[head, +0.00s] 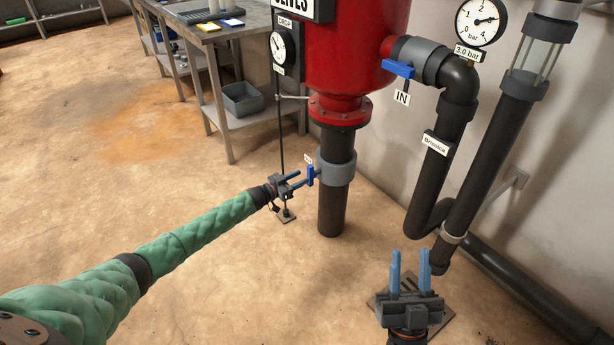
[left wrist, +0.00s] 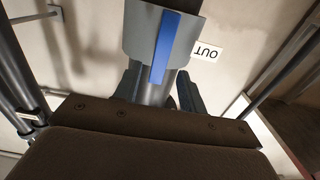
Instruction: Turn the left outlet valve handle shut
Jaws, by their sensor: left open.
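The outlet valve is a grey collar (head: 337,168) on the black vertical pipe below the red tank. Its blue handle (head: 310,175) points along the pipe; in the left wrist view the handle (left wrist: 165,45) shows close up, beside an upside-down OUT label (left wrist: 207,52). My left gripper (head: 299,179) is open at the handle. In the left wrist view its fingers (left wrist: 158,82) appear on either side of the handle's near end; I cannot tell whether they touch it. My right gripper (head: 408,264) is open and empty, low at the front right, away from the valve.
The red tank (head: 355,45) stands above the outlet. An inlet valve with a blue handle (head: 398,69) and IN label is at upper right, beside black pipes (head: 433,160). A thin rod with a gauge (head: 279,47) stands just behind my left gripper.

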